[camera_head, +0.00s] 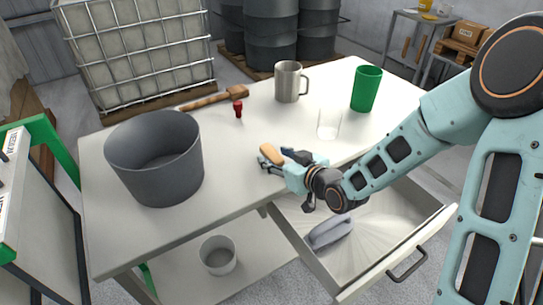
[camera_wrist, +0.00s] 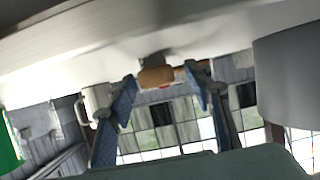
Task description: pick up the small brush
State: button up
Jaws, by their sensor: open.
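The small brush, of which a tan, rounded piece (camera_head: 271,153) shows, is on the white table near its front edge. My gripper (camera_head: 274,158) is low over the table at the brush, its fingers open on either side of it. In the wrist view, which is upside down, the brush (camera_wrist: 156,76) shows as a brown block between the two blue fingers (camera_wrist: 160,82), with a gap to each. Part of the brush is hidden by my gripper in the head view.
On the table (camera_head: 240,190) are a grey bucket (camera_head: 155,160), a wooden-handled tool (camera_head: 213,97), a small red item (camera_head: 238,108), a metal mug (camera_head: 290,82), a clear glass (camera_head: 329,124) and a green cup (camera_head: 366,88). An open drawer (camera_head: 385,235) lies below my arm.

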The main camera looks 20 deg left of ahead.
jog(key=shift+x, duration=1.05)
jog(key=c, duration=1.2)
jog(key=shift+c, duration=0.2)
